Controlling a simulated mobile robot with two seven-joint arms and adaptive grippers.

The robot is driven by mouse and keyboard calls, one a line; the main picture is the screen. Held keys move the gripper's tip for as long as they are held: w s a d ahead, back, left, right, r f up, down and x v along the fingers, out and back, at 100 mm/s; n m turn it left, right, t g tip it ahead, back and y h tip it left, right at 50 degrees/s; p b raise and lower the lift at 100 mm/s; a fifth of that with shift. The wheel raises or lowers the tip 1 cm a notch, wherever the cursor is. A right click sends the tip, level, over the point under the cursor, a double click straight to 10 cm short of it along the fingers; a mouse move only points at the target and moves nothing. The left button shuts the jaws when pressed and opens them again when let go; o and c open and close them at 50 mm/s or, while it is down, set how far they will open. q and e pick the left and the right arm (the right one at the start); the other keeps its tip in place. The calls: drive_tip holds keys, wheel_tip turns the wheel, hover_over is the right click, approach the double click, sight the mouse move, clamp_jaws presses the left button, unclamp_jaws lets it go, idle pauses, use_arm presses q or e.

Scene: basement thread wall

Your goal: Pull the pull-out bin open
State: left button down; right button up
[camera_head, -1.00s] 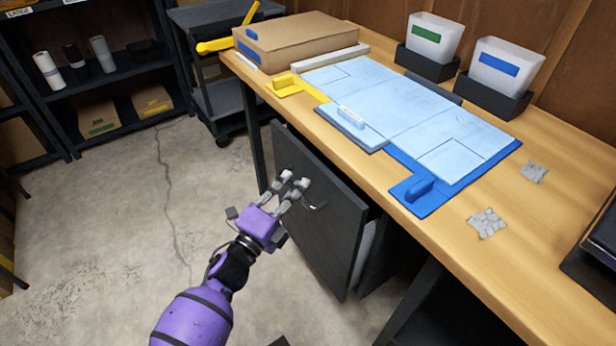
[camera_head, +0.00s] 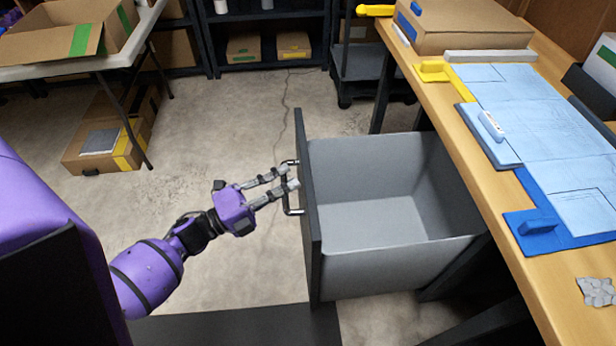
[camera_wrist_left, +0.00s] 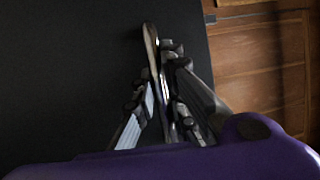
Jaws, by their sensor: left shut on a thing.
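The pull-out bin (camera_head: 385,262) is a grey, empty tub behind a dark front panel (camera_head: 311,225). In the head view it stands well out from under the workbench, its inside open to view. A metal bar handle (camera_head: 288,190) is on the panel's left face. My left gripper (camera_head: 288,180) is at the handle, its fingers shut on it. In the left wrist view the fingers (camera_wrist_left: 165,95) close around the shiny handle (camera_wrist_left: 152,50) against the dark panel. My right gripper is not in view.
The wooden workbench (camera_head: 470,130) runs along the right, with blue sheets (camera_head: 530,110) and a cardboard box (camera_head: 460,25) on top. A cart (camera_head: 360,70) and shelves stand at the back. A table (camera_head: 120,62) with a box is at upper left.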

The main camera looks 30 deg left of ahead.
use_arm(q)
drive_tip(key=shift+s+a, duration=0.35)
drive_tip(key=shift+a, duration=0.15)
drive_tip(key=c, duration=1.8)
unclamp_jaws()
drive_tip(key=shift+o, duration=0.2)
drive_tip(key=v, duration=1.2)
